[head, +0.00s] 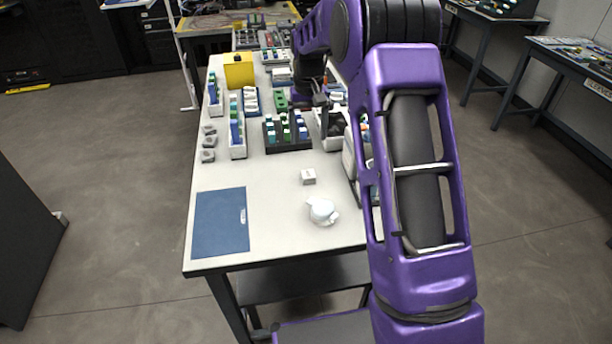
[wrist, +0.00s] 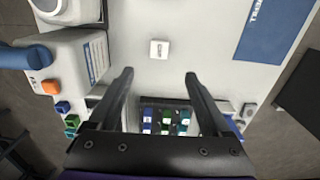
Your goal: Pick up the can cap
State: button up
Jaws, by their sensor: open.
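No thing in view is plainly marked as the can cap. A small white block (head: 308,176) with dark lettering stands on the white table. It also shows in the wrist view (wrist: 159,49), just beyond the fingertips. A rounded white item (head: 322,211) lies nearer the table's front edge; I cannot tell whether either is the cap. My gripper (wrist: 159,74) is open, with nothing between its fingers. In the head view my gripper (head: 323,112) hangs over the middle of the table, farther back than the white block and partly hidden by my arm.
A black rack (head: 287,146) with blue and green pieces stands below my fingers. A blue mat (head: 221,222) lies at the front left. White trays (head: 238,149) and grey pieces (head: 208,156) line the left edge. A white device (wrist: 75,70) stands to the left in the wrist view.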

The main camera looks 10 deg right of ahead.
aim_at(308, 174)
notch_tip(308, 174, down, 13)
jog(key=shift+w+d+f+b, duration=0.1)
jog(key=shift+f+b, duration=0.1)
jog(key=shift+b, duration=0.45)
grip_shut()
